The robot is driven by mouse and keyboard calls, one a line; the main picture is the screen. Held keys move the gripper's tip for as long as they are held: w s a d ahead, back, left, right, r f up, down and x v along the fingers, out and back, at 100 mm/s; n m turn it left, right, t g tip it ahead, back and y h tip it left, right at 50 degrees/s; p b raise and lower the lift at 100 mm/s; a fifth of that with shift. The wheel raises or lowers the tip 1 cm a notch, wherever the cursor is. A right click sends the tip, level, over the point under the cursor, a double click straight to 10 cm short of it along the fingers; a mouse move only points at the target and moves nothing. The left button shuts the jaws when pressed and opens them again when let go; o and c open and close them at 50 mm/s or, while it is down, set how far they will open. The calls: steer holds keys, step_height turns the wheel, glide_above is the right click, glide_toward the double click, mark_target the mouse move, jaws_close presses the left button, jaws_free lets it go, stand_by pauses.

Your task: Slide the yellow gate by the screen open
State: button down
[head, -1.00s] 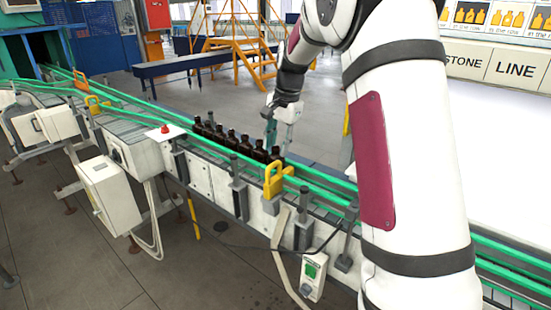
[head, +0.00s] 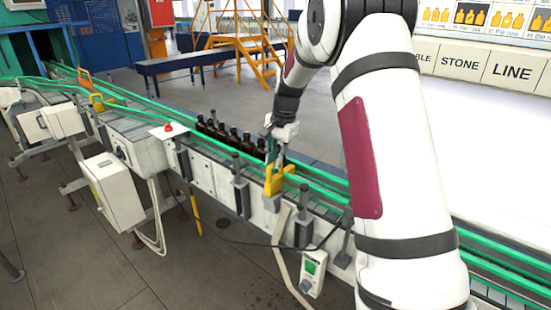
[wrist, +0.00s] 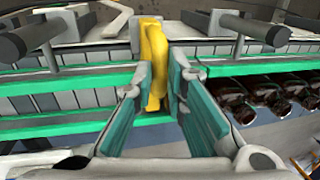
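The yellow gate (head: 272,182) stands at the conveyor's near rail, above and left of a small box with a green screen (head: 310,267). My gripper (head: 279,163) is at the gate's top, pointing down. In the wrist view, the yellow gate (wrist: 154,62) rises between the tips of my gripper (wrist: 161,78). The teal-padded fingers are apart, one on each side of the yellow bar, with no clear grip on it. The gate's lower part is partly hidden by the fingers in the wrist view.
A row of amber bottles (head: 232,139) stands on the belt just left of my gripper; some also show at right in the wrist view (wrist: 268,95). Green rails (head: 318,187) run along the conveyor. Another yellow gate (head: 97,102) is farther left.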

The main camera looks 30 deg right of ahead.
steer(key=s+a+p, duration=0.1)
steer(key=s+a, duration=0.1)
steer(key=a, duration=0.4)
steer(key=shift+s, duration=0.25)
steer(key=shift+a, duration=0.1)
steer(key=c, duration=1.6)
jaws_free()
step_height(320, 180, up, 12)
steer(key=s, duration=0.2)
steer(key=shift+d, duration=0.45)
